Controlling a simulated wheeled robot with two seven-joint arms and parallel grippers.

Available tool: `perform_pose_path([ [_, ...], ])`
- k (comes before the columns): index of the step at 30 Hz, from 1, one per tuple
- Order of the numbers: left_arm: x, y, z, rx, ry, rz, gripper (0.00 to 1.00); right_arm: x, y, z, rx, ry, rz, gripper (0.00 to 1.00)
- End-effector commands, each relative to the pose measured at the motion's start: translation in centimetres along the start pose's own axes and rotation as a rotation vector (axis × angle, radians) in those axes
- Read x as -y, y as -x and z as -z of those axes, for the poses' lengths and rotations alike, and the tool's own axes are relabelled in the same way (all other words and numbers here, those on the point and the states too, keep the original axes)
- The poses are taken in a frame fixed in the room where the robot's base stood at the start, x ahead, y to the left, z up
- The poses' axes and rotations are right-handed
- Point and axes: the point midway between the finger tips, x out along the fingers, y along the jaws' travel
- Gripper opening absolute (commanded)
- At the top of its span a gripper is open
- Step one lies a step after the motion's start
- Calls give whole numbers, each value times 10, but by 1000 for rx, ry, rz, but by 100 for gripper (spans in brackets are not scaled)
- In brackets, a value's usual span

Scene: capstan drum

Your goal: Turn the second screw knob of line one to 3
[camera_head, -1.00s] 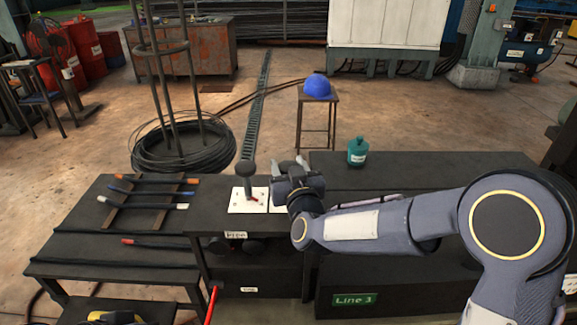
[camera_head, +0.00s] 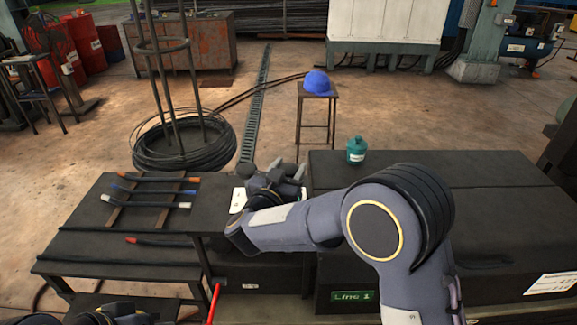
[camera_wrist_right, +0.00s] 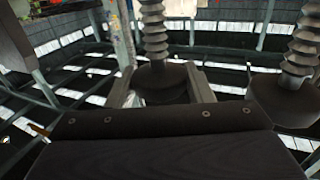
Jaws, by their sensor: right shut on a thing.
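My right gripper (camera_head: 272,180) reaches over the small black table beside the white plate (camera_head: 238,200) in the head view. In the right wrist view its two grey fingers (camera_wrist_right: 160,88) are closed on opposite sides of a dark round knob (camera_wrist_right: 160,78) with a ribbed stem. A second dark knob (camera_wrist_right: 282,100) with a ribbed stem stands just right of the fingers, not held. In the head view a round dark knob top (camera_head: 247,170) shows left of the gripper. The gripper hides much of the plate. I cannot tell which knob is the second. My left gripper cannot be made out.
A green sign reading Line 1 (camera_head: 353,296) is on the black cabinet (camera_head: 430,170). Several tipped rods (camera_head: 150,190) lie on the left table. A red rod (camera_head: 213,303) rises in front. A stool with a blue cap (camera_head: 317,83) stands behind.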

Motion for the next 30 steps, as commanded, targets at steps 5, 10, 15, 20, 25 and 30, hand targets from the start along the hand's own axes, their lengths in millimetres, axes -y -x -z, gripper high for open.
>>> perform_pose_path([
  [5, 0, 1, 0, 0, 0, 0, 0, 0, 0, 0, -1, 0, -19, 24],
  [10, 0, 1, 0, 0, 0, 0, 0, 0, 0, 0, -1, -1, -20, 24],
  [15, 0, 1, 0, 0, 0, 0, 0, 0, 0, 0, -1, -1, -20, 24],
  [20, 0, 1, 0, 0, 0, 0, 0, 0, 0, 0, -1, -1, -20, 67],
  [25, 0, 1, 0, 0, 0, 0, 0, 0, 0, 0, -1, -1, -19, 67],
  [30, 0, 0, 0, 0, 0, 0, 0, 0, 5, -1, 0, -1, -18, 67],
])
